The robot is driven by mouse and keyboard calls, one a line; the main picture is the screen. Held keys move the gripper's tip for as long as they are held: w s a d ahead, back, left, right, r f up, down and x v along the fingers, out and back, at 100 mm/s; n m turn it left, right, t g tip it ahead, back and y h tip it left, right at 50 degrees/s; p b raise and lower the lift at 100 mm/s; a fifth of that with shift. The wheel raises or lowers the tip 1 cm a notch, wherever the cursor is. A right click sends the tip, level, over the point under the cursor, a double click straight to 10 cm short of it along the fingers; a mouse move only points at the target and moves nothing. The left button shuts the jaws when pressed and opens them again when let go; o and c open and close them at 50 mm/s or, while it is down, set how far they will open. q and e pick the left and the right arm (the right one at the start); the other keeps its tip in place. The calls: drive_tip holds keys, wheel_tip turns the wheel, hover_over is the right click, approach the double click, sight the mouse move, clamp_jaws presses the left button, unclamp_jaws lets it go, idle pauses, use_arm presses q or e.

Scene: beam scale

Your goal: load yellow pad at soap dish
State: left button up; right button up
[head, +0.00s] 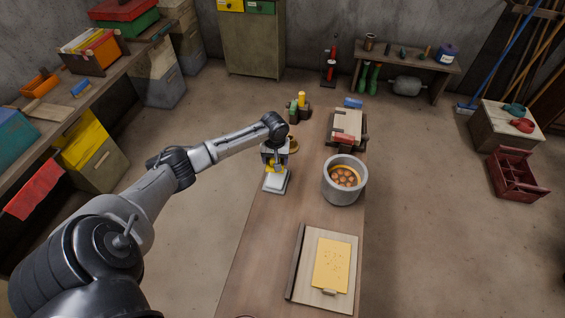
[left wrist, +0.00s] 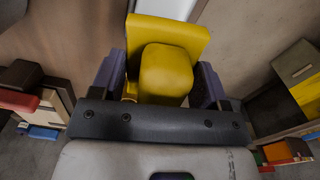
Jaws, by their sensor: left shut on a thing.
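The yellow pad (left wrist: 175,35) is a flat yellow slab with a rounded yellow grip block on it. My left gripper (head: 276,163) is shut on that block, with its dark fingers on both sides in the left wrist view. In the head view only a bit of yellow shows between the fingers. A pale, boxy dish (head: 275,184), likely the soap dish, sits on the bench just below the gripper in the picture. A white surface (left wrist: 165,8) also shows beyond the pad in the left wrist view. I cannot tell whether pad and dish touch.
The long wooden bench (head: 262,250) carries a metal pot (head: 343,190) right of the gripper, a board with a yellow sheet (head: 331,265) near the front, and bottles (head: 298,108) and a wooden block rack (head: 347,126) farther back. The bench's left front stretch is bare.

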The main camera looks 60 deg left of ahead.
sight(276, 176)
use_arm(q)
drive_tip(key=shift+s+d+f+m, duration=0.15)
drive_tip(key=shift+d+m, duration=0.25)
drive_tip(key=shift+m, duration=0.2)
drive_tip(key=shift+f+m+b, duration=0.2)
drive_tip(key=shift+m+b, duration=0.1)
drive_tip(key=shift+f+b, duration=0.45)
drive_tip(key=shift+b, duration=0.05)
wheel_tip(276, 176, down, 4)
drive_tip(key=b, duration=0.5)
drive_tip(key=shift+f, duration=0.2)
drive_tip(key=shift+p, duration=0.45)
drive_tip(key=shift+f, duration=0.1)
use_arm(e)
drive_tip(key=f, duration=0.5)
drive_tip(key=shift+s+d+f, duration=0.3)
drive_tip(key=shift+d+f, duration=0.05)
drive_tip(key=shift+f, duration=0.05)
drive_tip(key=shift+d, duration=0.15)
use_arm(q)
drive_tip(key=shift+f, duration=0.3)
use_arm(e)
drive_tip(key=shift+f, duration=0.1)
